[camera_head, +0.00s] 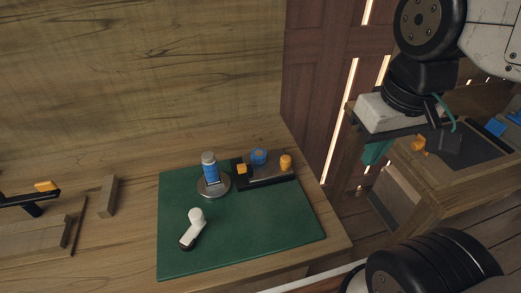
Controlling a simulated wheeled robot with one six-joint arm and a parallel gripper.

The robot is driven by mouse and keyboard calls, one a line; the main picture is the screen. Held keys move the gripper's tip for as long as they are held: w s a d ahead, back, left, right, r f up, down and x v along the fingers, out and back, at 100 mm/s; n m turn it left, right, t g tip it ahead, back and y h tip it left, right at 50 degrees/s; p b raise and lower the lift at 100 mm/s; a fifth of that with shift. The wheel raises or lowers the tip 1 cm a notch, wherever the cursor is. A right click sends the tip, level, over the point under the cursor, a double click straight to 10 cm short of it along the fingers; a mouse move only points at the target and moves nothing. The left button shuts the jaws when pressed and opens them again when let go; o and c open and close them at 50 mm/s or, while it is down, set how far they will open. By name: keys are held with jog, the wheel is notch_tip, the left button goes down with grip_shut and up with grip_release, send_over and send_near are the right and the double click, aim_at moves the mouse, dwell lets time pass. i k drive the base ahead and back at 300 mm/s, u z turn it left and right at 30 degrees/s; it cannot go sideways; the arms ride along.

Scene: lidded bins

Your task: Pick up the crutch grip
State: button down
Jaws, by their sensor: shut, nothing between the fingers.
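A short angled piece, white with a rounded top and a black lower end, lies on the green mat. It is the likeliest crutch grip (196,219), though its small size leaves some doubt. Nothing touches it. My gripper (388,114) hangs at the end of my arm at the upper right, far to the right of the mat and well apart from the grip. It is shut and empty. Its fingertips do not show clearly.
A blue-and-white bottle (209,167) on a round grey base, a dark tray (266,180) and orange and blue pieces stand at the mat's back. The green mat (260,225) is clear at the front right. Wooden blocks and a black-and-orange tool (30,199) lie left.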

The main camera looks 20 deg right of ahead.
aim_at(209, 164)
jog(key=z, duration=0.05)
jog(key=k, duration=0.5)
jog(key=z, duration=2.2)
jog(key=k, duration=1.1)
jog(key=u, duration=1.2)
jog(key=i, duration=0.5)
